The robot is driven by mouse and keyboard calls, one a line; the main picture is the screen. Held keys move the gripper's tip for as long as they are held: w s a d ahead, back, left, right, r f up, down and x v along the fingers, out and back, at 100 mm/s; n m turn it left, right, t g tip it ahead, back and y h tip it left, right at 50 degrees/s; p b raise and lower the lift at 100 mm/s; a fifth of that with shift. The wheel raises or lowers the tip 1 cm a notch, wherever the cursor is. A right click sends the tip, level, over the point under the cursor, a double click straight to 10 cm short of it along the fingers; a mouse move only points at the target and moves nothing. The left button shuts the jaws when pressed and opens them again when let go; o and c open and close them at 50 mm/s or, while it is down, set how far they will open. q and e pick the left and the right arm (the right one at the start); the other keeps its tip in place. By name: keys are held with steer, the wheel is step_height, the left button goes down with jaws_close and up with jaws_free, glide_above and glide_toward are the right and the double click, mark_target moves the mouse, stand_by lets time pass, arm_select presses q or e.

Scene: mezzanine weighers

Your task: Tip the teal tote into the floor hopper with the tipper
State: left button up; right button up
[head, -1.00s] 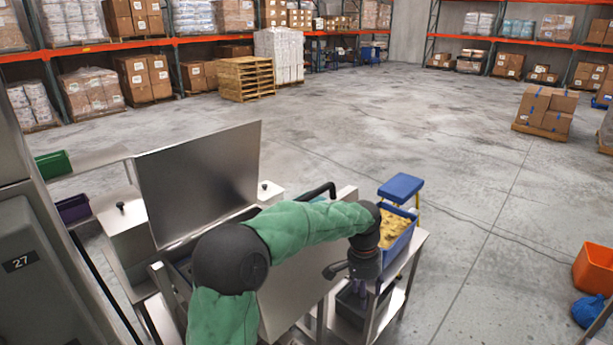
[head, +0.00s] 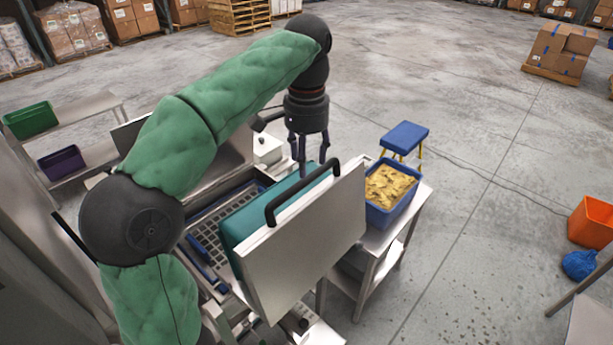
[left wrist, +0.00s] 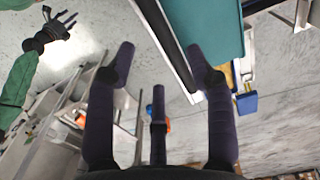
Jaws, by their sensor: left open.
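The teal tote (head: 262,205) stands behind an upright steel panel with a black handle (head: 300,190), which appears to be part of the tipper (head: 310,245). The panel hides much of the tote. A grid (head: 208,240) lies left of the tote; I cannot tell whether it belongs to the hopper. My left gripper (head: 308,152) points down over the tote's far end, near the handle, open and empty. In the left wrist view its fingers are spread beside the tote (left wrist: 215,28). My right gripper (left wrist: 58,28) shows there small, with fingers apart, away from the tote.
A blue tub of yellowish pieces (head: 390,190) stands on a steel stand right of the panel, with a blue stool (head: 404,138) behind it. Green (head: 30,120) and purple (head: 62,163) bins sit on shelves at left. An orange bin (head: 592,222) is far right. The middle floor is clear.

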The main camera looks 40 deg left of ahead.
mark_target(307, 179)
arm_select(q)
steer(key=f, duration=0.4)
steer(key=shift+w+a+f, duration=0.1)
steer(key=shift+w+a, duration=0.05)
steer(key=shift+w, duration=0.05)
steer(key=shift+s+d+f+b, duration=0.2)
steer(key=shift+f+b, duration=0.1)
steer(key=shift+f, duration=0.2)
steer(key=shift+w+a+f, duration=0.2)
steer(key=shift+w+f, duration=0.05)
steer(key=shift+s, duration=0.1)
steer(key=shift+d+r, duration=0.1)
steer(key=c, duration=0.5)
jaws_close()
